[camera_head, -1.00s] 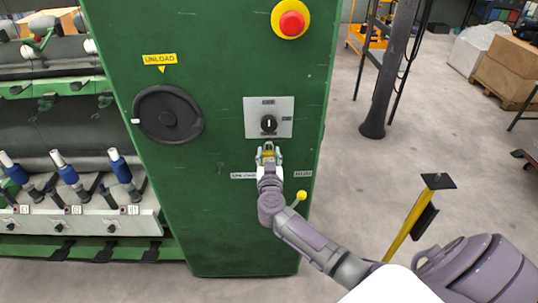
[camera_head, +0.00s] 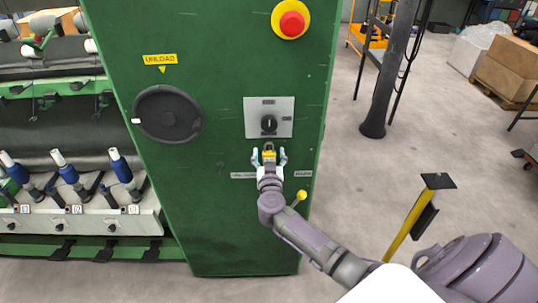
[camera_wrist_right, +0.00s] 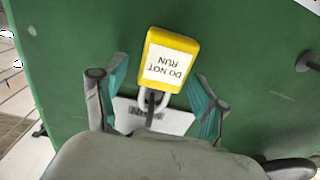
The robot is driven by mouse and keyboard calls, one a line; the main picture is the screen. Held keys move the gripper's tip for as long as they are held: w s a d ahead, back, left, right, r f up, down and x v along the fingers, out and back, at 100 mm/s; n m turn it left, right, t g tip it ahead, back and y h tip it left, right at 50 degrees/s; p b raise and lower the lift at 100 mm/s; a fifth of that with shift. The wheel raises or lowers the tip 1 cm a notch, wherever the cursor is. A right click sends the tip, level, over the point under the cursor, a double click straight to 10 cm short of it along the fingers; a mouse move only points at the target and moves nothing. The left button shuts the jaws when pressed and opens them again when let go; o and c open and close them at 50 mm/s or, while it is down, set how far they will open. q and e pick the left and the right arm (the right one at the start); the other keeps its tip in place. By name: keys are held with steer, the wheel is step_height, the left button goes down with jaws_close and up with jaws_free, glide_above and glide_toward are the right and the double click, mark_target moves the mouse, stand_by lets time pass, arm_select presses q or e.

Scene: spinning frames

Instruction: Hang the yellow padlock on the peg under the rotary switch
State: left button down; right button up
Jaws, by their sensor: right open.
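The yellow padlock (camera_head: 268,155) is against the green panel, just below the rotary switch (camera_head: 269,124). In the right wrist view the padlock (camera_wrist_right: 171,60) shows an upside-down "DO NOT RUN" label, and its pale shackle points to the picture's bottom. A dark peg-like part (camera_wrist_right: 150,106) shows at the shackle and seems to pass through it; the exact contact is unclear. My right gripper (camera_head: 269,157) is open, with one finger on each side of the padlock and gaps between. It also shows in the right wrist view (camera_wrist_right: 157,90). My left gripper is out of view.
A black handwheel (camera_head: 168,114) is left of the switch, and a red emergency button (camera_head: 291,23) is above. A small dark peg (camera_head: 220,167) stands out at lower left. Bobbins (camera_head: 66,167) line the machine at far left. Open floor lies right of the panel.

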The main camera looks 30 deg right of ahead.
steer(key=v, duration=1.2)
steer(key=s+a+f+n+g+y+b, duration=0.1)
steer(key=s+a+f+n+y+b, duration=0.2)
steer(key=f, duration=1)
steer(key=s+a+f+n+g+y, duration=0.2)
steer(key=s+a+f+y, duration=0.3)
steer(key=f, duration=0.7)
steer(key=s+a+f+n+g+y+b, duration=0.1)
steer(key=s+f+n+y+b, duration=0.3)
steer(key=f, duration=0.9)
steer(key=s+f+g, duration=0.3)
steer(key=s+f, duration=0.3)
steer(key=s, duration=0.4)
steer(key=s+f+g+h, duration=0.1)
steer(key=s+f+g, duration=0.2)
steer(key=s+f, duration=0.3)
steer(key=s+f+g+h, duration=0.1)
steer(key=s+f+g, duration=0.3)
steer(key=s, duration=1.2)
step_height(320, 180, down, 3)
steer(key=shift+s+d+f, duration=0.1)
steer(key=shift+s+d, duration=0.05)
steer(key=shift+s, duration=0.1)
